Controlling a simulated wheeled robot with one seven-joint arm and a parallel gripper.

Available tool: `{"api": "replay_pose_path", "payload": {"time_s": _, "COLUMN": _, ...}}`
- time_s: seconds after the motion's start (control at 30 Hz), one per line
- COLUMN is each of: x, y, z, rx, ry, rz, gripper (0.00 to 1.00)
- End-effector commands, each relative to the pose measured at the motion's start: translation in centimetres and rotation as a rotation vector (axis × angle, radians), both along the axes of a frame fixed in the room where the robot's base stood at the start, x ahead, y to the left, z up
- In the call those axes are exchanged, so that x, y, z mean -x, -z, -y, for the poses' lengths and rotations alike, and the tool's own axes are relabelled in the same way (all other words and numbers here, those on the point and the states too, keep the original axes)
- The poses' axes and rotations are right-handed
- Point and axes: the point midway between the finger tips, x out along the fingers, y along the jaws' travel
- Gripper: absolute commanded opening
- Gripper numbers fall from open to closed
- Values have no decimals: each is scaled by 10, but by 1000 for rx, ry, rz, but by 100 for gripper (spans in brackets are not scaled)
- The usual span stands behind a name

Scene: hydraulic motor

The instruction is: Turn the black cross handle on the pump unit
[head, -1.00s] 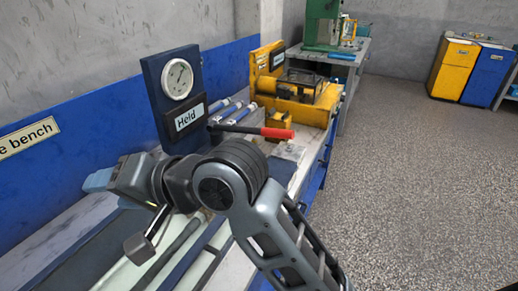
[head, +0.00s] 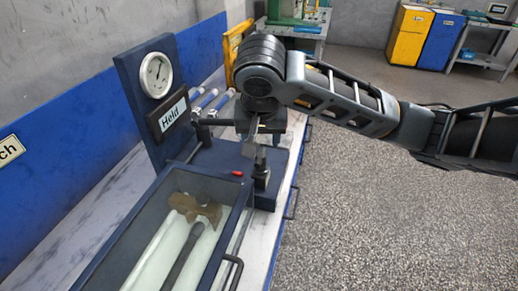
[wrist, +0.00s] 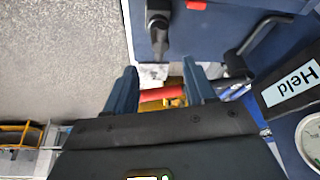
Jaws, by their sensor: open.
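The pump unit is dark blue, with a round gauge (head: 156,75) and a "Held" label (head: 173,113) on its upright plate. A black fitting (head: 261,174) stands at the right of its base, below my gripper (head: 254,142). It also shows in the wrist view (wrist: 157,28), ahead of the fingers; I cannot make out its cross shape. My gripper (wrist: 159,68) is open in the wrist view, its two blue fingers apart and apparently not touching the fitting. A red lever grip (wrist: 160,95) shows between them, seemingly beyond; the gripper and wrist hide it in the head view.
A clear-topped trough (head: 160,250) with a blue frame lies in front. Silver-blue cylinders (head: 208,98) stand behind. The grey floor (head: 390,220) at right is open.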

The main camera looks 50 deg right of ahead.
Motion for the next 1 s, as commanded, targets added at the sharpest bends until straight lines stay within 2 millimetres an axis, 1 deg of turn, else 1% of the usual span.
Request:
{"api": "replay_pose_path", "payload": {"time_s": 0.3, "x": -9, "y": 41, "z": 14, "rx": 0, "ry": 1, "rz": -2, "gripper": 55}}
{"api": "replay_pose_path", "payload": {"time_s": 0.5, "x": -15, "y": 62, "z": 21, "rx": -1, "ry": -1, "rz": 2, "gripper": 55}}
{"api": "replay_pose_path", "payload": {"time_s": 0.63, "x": -16, "y": 68, "z": 23, "rx": -2, "ry": -1, "rz": 2, "gripper": 55}}
{"api": "replay_pose_path", "payload": {"time_s": 0.87, "x": -17, "y": 69, "z": 23, "rx": -2, "ry": -2, "rz": 3, "gripper": 55}}
{"api": "replay_pose_path", "payload": {"time_s": 1.0, "x": -17, "y": 69, "z": 22, "rx": -2, "ry": -2, "rz": 3, "gripper": 43}}
